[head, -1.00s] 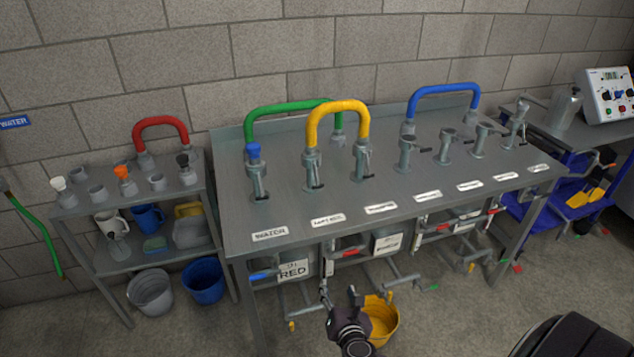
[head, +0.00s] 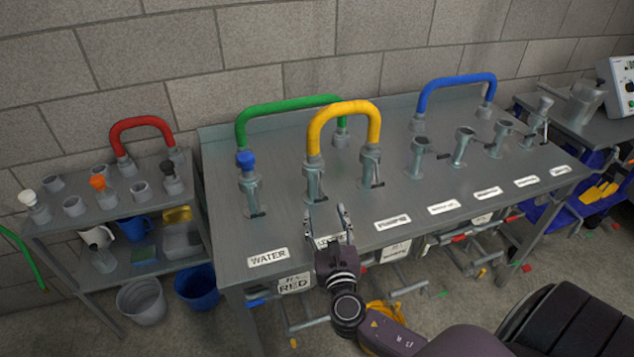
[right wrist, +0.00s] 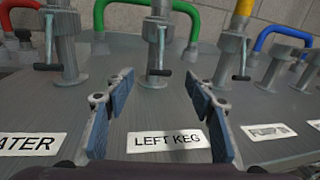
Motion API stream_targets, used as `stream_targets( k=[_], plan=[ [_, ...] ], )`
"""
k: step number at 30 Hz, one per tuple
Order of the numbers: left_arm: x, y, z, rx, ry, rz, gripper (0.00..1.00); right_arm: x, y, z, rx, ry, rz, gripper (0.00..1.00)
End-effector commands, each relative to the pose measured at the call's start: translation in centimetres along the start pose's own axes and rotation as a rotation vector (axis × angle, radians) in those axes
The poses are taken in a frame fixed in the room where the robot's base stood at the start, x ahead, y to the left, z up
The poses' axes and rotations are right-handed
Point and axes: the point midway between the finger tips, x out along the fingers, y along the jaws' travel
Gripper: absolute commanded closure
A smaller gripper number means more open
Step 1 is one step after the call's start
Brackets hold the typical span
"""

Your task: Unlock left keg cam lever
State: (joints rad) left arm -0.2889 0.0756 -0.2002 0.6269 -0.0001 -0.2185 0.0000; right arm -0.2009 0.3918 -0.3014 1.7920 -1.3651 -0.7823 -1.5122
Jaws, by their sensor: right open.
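The left keg post (head: 314,180) stands upright on the metal bench, behind a label reading LEFT KEG in the right wrist view (right wrist: 167,140). One end of the yellow hose (head: 343,108) sits on the post. Its cam lever (right wrist: 160,72) shows in the right wrist view as a thin stem with a dark crossbar, on the near side of the post. My right gripper (head: 328,210) is open and empty, above the bench's front part. Its fingers frame the lever in the right wrist view, with the lever beyond the tips. I see no contact. My left gripper is out of view.
The water post (head: 248,190) with a blue cap stands left; a neighbouring post (head: 370,170) holds the yellow hose's other end. Green (head: 290,106) and blue (head: 456,80) hoses arch behind. A shelf unit (head: 55,222) stands left. The bench's front strip is mostly clear.

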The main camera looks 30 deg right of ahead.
Motion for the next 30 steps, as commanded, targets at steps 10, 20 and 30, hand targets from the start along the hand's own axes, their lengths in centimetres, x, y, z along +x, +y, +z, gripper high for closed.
stream_targets(
  k=[10,20,30],
  plan=[
    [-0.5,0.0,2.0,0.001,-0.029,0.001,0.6,4.3,0.0,0.1,0.0,-0.001,-0.001,0.5],
    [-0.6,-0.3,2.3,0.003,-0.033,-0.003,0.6,7.7,-0.1,-0.1,0.001,0.001,-0.001,0.5],
    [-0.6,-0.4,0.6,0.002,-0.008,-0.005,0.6,7.8,0.0,-0.1,0.001,0.002,0.0,0.57]
  ],
)
